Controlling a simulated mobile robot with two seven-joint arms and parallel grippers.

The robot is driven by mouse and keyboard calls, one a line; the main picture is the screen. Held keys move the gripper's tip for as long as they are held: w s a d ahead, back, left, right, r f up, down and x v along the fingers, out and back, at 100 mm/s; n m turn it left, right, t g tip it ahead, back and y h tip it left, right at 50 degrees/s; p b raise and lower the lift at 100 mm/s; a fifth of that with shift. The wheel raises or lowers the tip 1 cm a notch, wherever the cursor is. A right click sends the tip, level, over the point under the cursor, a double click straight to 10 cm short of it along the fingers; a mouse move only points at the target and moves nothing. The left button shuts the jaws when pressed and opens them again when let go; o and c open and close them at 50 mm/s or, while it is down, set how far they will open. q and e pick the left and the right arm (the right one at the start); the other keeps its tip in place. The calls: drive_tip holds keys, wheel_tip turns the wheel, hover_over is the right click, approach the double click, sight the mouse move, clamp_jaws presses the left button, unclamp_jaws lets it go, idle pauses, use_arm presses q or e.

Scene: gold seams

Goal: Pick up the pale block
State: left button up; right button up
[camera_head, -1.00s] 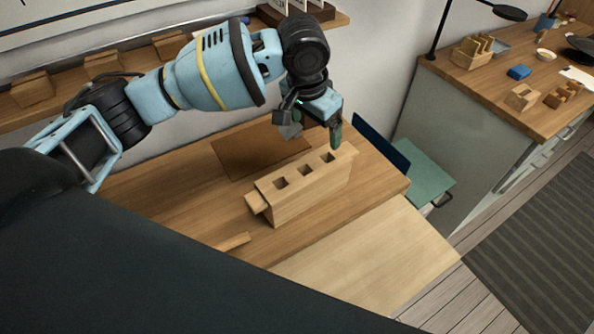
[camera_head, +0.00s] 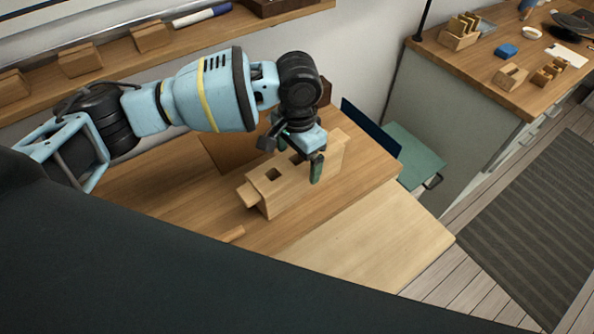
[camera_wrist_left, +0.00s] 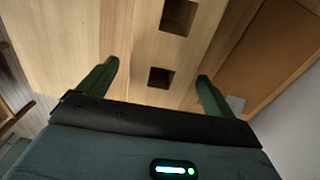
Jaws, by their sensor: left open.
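A long pale wooden block (camera_head: 290,196) with square holes in its top stands on the wooden table, with a small stub sticking out of its left end. My left gripper (camera_head: 306,166) is over its right part and hides some of the top. One green finger shows in front of the block's near side. In the left wrist view, the open fingers (camera_wrist_left: 156,72) point at the block (camera_wrist_left: 138,45), one on each side of a hole. Nothing is seen gripped. I cannot tell whether the fingers touch the block. My right gripper is not in view.
A brown mat (camera_head: 222,150) lies behind the block. A pale board (camera_head: 375,238) lies in front, mostly bare. A dark blue panel (camera_head: 371,128) stands beyond the table's right end. A wall shelf (camera_head: 110,80) with several wooden blocks runs behind my left arm.

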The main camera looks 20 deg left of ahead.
use_arm(q)
wheel_tip(320, 180, down, 5)
drive_tip(key=shift+s+a+r, duration=0.1)
drive_tip(key=shift+r, duration=0.1)
drive_tip(key=c, duration=1.6)
